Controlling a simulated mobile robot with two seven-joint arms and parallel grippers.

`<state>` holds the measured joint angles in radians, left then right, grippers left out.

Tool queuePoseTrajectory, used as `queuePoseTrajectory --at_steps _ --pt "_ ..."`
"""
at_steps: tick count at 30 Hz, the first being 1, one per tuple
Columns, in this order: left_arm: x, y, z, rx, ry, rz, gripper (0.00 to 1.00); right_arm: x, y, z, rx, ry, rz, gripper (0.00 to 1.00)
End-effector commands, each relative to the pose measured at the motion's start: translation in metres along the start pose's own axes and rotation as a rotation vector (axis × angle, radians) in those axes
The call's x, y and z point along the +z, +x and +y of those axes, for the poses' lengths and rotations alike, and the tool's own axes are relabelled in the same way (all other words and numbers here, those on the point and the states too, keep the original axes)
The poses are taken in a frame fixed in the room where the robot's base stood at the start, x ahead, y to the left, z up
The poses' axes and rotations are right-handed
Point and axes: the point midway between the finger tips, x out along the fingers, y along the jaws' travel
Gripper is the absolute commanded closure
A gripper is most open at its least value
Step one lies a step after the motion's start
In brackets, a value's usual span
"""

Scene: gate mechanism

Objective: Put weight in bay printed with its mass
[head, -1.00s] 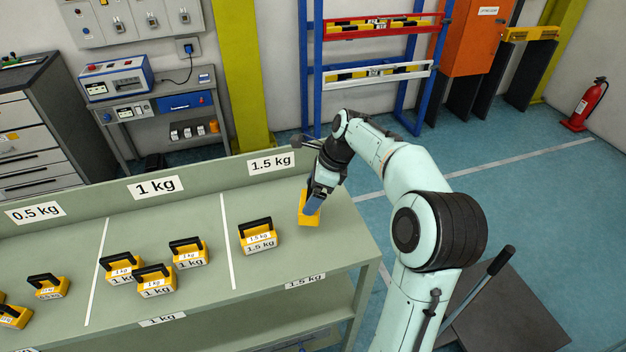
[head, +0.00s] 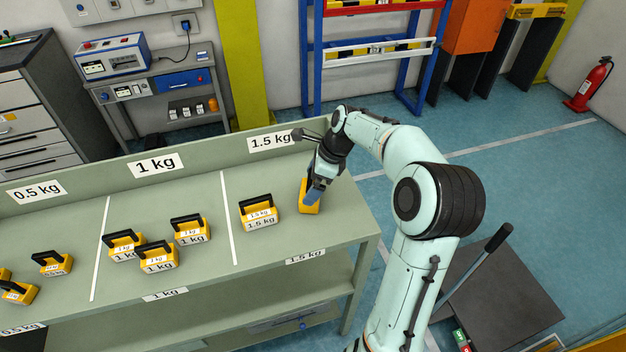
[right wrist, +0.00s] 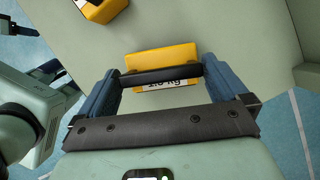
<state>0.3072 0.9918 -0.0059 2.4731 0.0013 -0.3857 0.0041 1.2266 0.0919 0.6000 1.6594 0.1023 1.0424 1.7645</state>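My right gripper (head: 314,192) is at the right end of the bench, in the 1.5 kg bay. Its blue fingers (right wrist: 160,75) press on both ends of the black handle of a yellow weight (head: 308,208), which also shows in the right wrist view (right wrist: 160,56). The 1.5 kg sign (head: 270,143) is on the back board.
White lines divide the bench top (head: 210,270). Several 1 kg weights (head: 158,262) stand in the middle bay under the 1 kg sign (head: 155,165). More weights (head: 52,264) stand in the 0.5 kg bay (head: 37,192). Bench top is clear in front of the held weight.

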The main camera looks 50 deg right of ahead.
Motion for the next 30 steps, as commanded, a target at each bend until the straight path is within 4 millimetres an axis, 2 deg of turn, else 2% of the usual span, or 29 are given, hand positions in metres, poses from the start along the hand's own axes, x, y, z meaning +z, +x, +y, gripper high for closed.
queuePoseTrajectory --at_steps 5,8,21,25,30 --pt "-0.001 -0.001 0.001 0.0 0.0 0.001 0.57 0.001 -0.002 0.0 -0.001 0.0 0.0 0.0" --pt "0.0 0.0 0.0 0.0 0.0 0.0 0.57 0.001 -0.011 -0.001 -0.004 0.0 0.001 0.0" --pt "0.0 0.0 0.0 0.0 0.0 0.0 0.57 0.002 -0.098 0.0 -0.003 -0.002 -0.001 0.0" --pt "0.0 0.0 0.0 0.0 0.0 0.0 0.57 0.001 -0.114 0.0 -0.001 -0.001 0.0 0.0" --pt "0.0 0.0 0.0 0.0 0.0 0.0 0.57 0.001 -0.122 0.0 0.001 0.0 0.001 0.0"
